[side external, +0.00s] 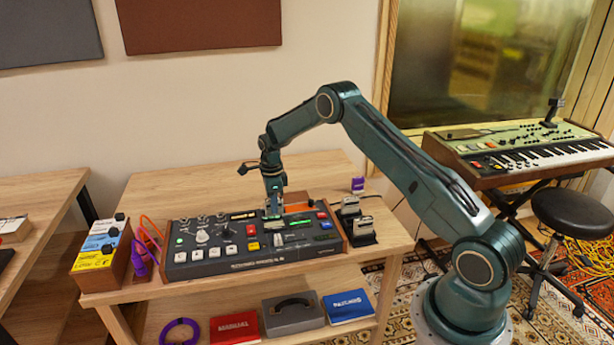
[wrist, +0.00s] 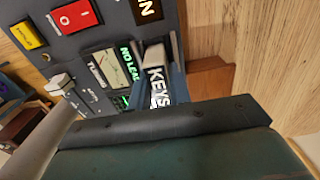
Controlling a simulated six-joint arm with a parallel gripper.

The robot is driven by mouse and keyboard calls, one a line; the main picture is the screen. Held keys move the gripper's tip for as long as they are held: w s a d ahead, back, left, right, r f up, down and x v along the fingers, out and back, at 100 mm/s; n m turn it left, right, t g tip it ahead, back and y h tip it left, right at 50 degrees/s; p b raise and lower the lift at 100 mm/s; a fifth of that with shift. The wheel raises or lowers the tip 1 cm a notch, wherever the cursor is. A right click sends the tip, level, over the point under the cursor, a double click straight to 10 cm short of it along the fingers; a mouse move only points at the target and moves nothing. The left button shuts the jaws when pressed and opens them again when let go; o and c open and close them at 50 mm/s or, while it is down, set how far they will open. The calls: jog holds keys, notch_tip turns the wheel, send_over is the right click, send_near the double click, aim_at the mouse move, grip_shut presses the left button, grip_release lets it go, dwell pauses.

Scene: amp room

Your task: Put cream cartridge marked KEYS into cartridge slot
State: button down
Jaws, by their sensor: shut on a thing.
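The cream cartridge marked KEYS (wrist: 156,86) shows its black-and-white label in the wrist view. My gripper (side external: 274,211) is shut on it, pointing down just above the back middle of the dark grey console (side external: 217,268). In the side view the cartridge is too small and covered by the gripper to make out clearly. The cartridge slot is hidden behind the gripper and cartridge, so I cannot tell whether the cartridge's lower end is in it.
The console carries knobs, a red switch (wrist: 75,15), a yellow button (wrist: 29,34) and a small display with green text (wrist: 126,66). Dark holders with cartridges (side external: 361,230) stand right of it. A purple item (side external: 358,184) stands behind them. Pedals and cables (side external: 103,248) stand at the left.

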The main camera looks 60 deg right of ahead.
jog(key=c, duration=0.8)
grip_release()
jog(key=shift+r, duration=3.5)
